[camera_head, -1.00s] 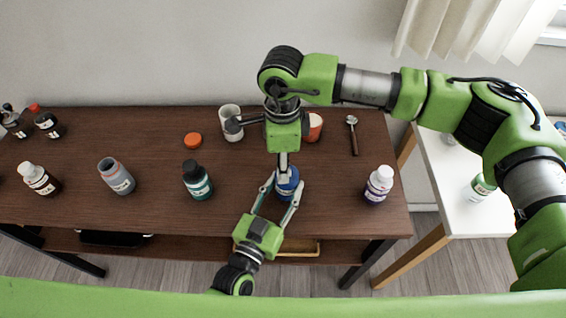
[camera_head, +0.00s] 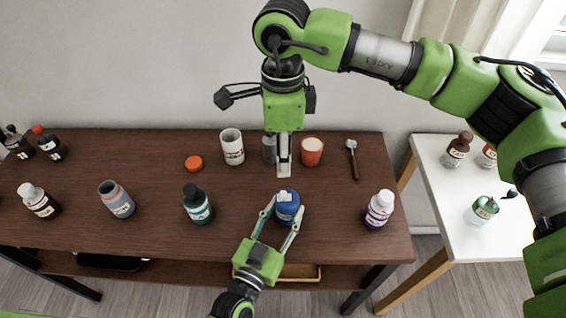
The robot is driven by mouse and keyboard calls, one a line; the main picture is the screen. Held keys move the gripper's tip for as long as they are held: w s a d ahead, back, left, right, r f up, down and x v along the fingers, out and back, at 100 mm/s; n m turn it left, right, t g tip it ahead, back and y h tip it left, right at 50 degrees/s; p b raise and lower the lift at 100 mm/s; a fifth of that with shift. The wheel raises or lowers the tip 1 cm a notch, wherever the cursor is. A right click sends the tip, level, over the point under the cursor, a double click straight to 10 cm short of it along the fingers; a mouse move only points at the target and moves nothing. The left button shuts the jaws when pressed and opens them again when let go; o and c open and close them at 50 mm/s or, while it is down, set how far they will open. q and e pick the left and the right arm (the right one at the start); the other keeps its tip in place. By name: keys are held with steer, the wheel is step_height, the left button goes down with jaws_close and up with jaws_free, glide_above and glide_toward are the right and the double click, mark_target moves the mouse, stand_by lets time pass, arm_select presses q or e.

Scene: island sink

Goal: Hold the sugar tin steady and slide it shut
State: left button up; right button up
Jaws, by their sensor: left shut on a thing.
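A small blue container (camera_head: 288,215), which I take for the sugar tin, stands near the front edge of the brown table. It has a pale patch on its top; whether its lid is fully shut is too small to tell. My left gripper (camera_head: 284,222) reaches in from the front, its fingers closed around the sides of the container. My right gripper (camera_head: 284,170) points down above and behind it, apart from it. Its fingers show edge-on, so their opening is hidden.
Behind stand a white mug (camera_head: 232,148), a grey container (camera_head: 269,150) and an orange cup (camera_head: 312,150). A teal bottle (camera_head: 197,207) is left and a white-capped bottle (camera_head: 379,211) right. A spoon (camera_head: 353,163) lies at the back right. A white side table (camera_head: 430,185) holds several bottles.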

stand_by(0.3)
arm_select(q)
steer(key=o, duration=1.2)
steer(key=shift+o, duration=0.2)
